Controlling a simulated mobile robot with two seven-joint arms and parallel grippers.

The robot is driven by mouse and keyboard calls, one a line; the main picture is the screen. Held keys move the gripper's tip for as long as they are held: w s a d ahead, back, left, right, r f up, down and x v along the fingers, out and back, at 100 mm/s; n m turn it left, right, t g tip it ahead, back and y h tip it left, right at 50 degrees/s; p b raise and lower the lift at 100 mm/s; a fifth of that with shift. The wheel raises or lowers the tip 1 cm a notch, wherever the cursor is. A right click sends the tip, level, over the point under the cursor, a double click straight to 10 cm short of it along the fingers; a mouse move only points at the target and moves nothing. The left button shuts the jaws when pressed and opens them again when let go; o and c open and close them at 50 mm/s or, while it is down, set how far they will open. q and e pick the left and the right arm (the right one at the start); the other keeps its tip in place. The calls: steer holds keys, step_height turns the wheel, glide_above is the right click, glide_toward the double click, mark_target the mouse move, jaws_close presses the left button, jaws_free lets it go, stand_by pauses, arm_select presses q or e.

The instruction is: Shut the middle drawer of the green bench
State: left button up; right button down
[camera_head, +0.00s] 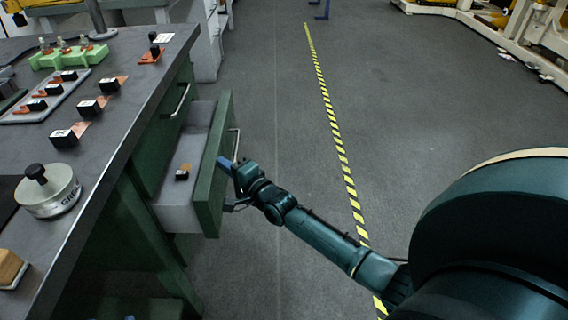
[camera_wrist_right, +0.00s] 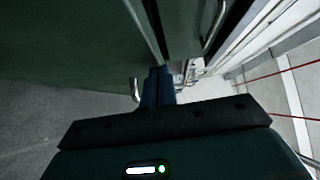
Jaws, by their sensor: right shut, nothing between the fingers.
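The green bench (camera_head: 150,155) stands at the left with a dark top. One drawer, which I take as the middle drawer (camera_head: 209,185), is pulled out; its green front faces right and its pale inside shows. The fingers also show in the right wrist view (camera_wrist_right: 158,84), beside a handle (camera_wrist_right: 135,90). My left gripper is out of view.
The bench top carries a round metal weight (camera_head: 47,190), several black blocks on copper strips, a green rack (camera_head: 68,56) and a grey tray (camera_head: 48,97). The grey floor right of the drawer is open, with a yellow-black stripe (camera_head: 334,125). White cabinets stand behind.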

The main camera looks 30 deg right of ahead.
mark_target(201, 167)
steer(key=w+a, duration=0.1)
steer(key=a, duration=0.1)
steer(key=w+a, duration=0.2)
steer(key=a, duration=0.1)
steer(key=shift+w+a+b, duration=0.2)
steer(key=shift+a+b, duration=0.1)
steer(key=shift+b, duration=0.1)
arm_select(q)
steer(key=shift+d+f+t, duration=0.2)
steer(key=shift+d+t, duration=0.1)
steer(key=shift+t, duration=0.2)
arm_select(e)
steer(key=shift+w+a, duration=0.5)
steer(key=shift+a, duration=0.3)
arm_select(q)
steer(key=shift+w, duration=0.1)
